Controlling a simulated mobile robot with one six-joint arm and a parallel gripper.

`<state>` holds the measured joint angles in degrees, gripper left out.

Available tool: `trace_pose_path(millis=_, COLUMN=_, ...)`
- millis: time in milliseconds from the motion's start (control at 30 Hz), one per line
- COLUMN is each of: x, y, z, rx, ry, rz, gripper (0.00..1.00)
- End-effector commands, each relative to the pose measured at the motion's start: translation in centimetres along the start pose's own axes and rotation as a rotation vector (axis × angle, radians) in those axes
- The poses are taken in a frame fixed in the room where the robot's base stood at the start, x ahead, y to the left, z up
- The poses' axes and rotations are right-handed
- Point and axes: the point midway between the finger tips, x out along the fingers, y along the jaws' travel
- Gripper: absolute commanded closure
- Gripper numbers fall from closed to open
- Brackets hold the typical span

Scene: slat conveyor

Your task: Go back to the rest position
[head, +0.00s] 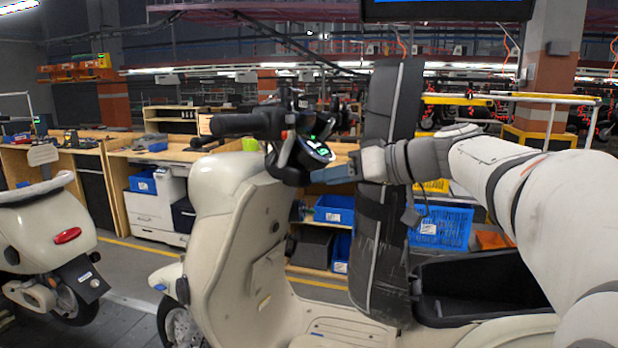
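My arm reaches in from the right, and my gripper (322,175) points left in front of the raised black seat (385,255). The seat stands nearly upright on the cream scooter (225,225). The fingertips are close to the scooter's handlebar and dash (316,152); I cannot tell whether they touch it. The fingers are seen from the side, so their opening is unclear, and no held object is visible. The open black storage bin (475,285) under the seat is below my arm.
Another cream scooter (35,215) stands at the left. Behind are wooden workbenches (115,160), a white printer (155,205) and blue crates (440,228). A dark screen (450,8) hangs at the top. Some floor (125,265) is clear between the scooters.

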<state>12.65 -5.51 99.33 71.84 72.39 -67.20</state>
Motion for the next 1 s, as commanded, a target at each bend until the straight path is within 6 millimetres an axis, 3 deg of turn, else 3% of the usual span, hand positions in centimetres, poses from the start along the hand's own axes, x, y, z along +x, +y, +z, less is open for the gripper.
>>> trace_pose_path(millis=33, x=0.4, y=-0.7, z=3.5, rx=0.074, ry=-0.094, rz=0.044, gripper=0.64)
trace_pose_path(millis=133, x=0.4, y=-1.2, z=10.5, rx=0.218, ry=-0.271, rz=0.163, gripper=0.64)
trace_pose_path(millis=300, x=-1.8, y=-1.9, z=21.8, rx=0.389, ry=-0.513, rz=0.416, gripper=0.64)
trace_pose_path(millis=400, x=-3.9, y=-2.0, z=27.5, rx=0.441, ry=-0.61, rz=0.575, gripper=0.64)
trace_pose_path(millis=500, x=-5.8, y=-2.0, z=31.7, rx=0.46, ry=-0.667, rz=0.711, gripper=0.64)
trace_pose_path(millis=600, x=-7.3, y=-1.9, z=34.5, rx=0.462, ry=-0.696, rz=0.807, gripper=0.64)
trace_pose_path(millis=700, x=-8.2, y=-1.8, z=35.9, rx=0.459, ry=-0.707, rz=0.863, gripper=0.64)
trace_pose_path(millis=1000, x=-8.5, y=-1.7, z=36.4, rx=0.459, ry=-0.71, rz=0.886, gripper=0.64)
